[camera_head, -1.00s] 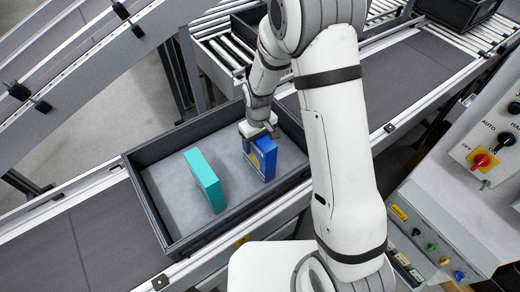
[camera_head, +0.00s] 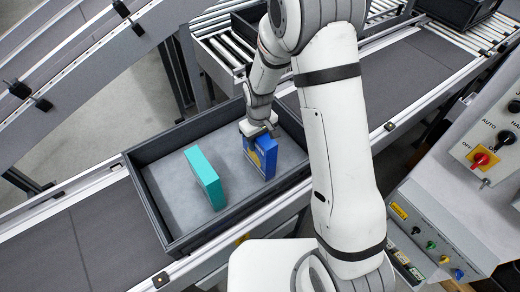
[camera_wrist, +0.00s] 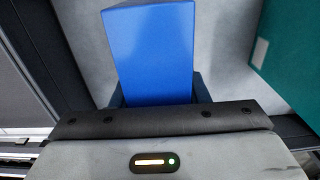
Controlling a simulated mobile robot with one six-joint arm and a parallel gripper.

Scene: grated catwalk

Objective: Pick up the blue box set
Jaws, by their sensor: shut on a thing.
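The blue box set (camera_head: 263,156) is an upright blue box with a yellow patch on its front. It is in the right part of a dark grey tray (camera_head: 160,215). My gripper (camera_head: 258,131) is over its top and shut on it. In the wrist view the blue box set (camera_wrist: 150,50) fills the middle, with its near end between the fingers of my gripper (camera_wrist: 158,100). Whether its base touches the tray floor I cannot tell.
A teal box (camera_head: 205,178) stands in the tray, left of the blue box set, with a gap between them. The tray walls surround both. The tray sits on a conveyor (camera_head: 90,240). A control panel (camera_head: 480,150) with knobs stands at the right.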

